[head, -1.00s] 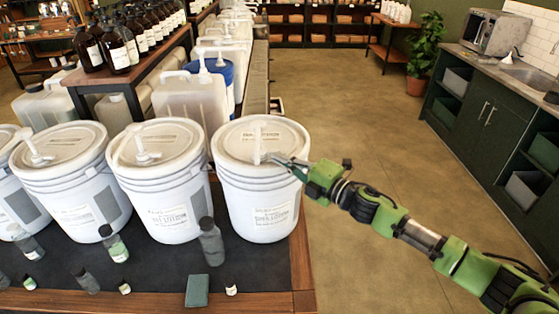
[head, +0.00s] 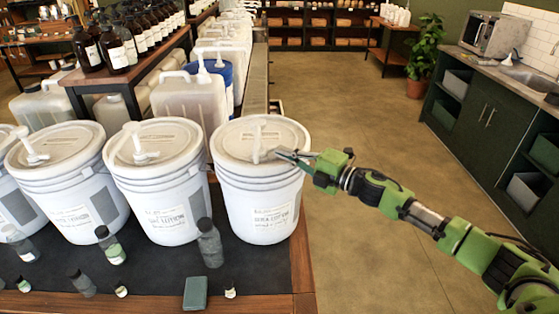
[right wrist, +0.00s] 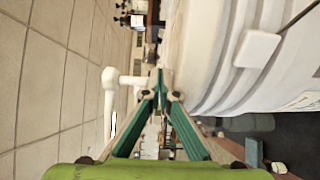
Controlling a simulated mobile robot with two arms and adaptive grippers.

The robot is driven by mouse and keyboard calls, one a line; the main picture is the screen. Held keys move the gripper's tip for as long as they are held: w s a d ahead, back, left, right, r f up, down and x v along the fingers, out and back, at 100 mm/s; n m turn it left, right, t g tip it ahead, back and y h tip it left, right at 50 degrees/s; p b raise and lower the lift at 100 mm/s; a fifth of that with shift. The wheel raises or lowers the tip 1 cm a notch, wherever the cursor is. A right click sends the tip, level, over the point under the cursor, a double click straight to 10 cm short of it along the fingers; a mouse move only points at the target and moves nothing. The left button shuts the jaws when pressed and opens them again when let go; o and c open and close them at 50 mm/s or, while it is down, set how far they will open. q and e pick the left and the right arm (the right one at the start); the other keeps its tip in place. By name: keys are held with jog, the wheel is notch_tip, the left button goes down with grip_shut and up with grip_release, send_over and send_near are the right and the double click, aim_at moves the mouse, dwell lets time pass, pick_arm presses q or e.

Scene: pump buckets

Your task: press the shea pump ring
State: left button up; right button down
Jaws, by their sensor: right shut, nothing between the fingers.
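The shea bucket (head: 258,195) is the white lidded tub at the right end of the row, with a shea label on its front. Its white pump (head: 257,135) stands on the lid; the ring at its foot is small and partly hidden by my fingers. In the right wrist view the pump (right wrist: 109,95) shows sideways, its stem running to the lid behind my fingertips. My right gripper (head: 280,153) is shut and empty, its tips over the lid close to the pump's right side. It also shows in the right wrist view (right wrist: 160,78). I cannot tell whether it touches. My left gripper is out of view.
Other white pump buckets (head: 160,190) stand left of the shea bucket. Jugs (head: 190,95) stand behind. The floor (head: 350,130) to the right is open.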

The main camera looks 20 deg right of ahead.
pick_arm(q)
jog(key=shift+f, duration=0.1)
pick_arm(e)
jog(key=shift+w+d, duration=0.15)
jog(key=shift+w, duration=0.3)
jog(key=shift+d+f, duration=0.1)
dwell(0.3)
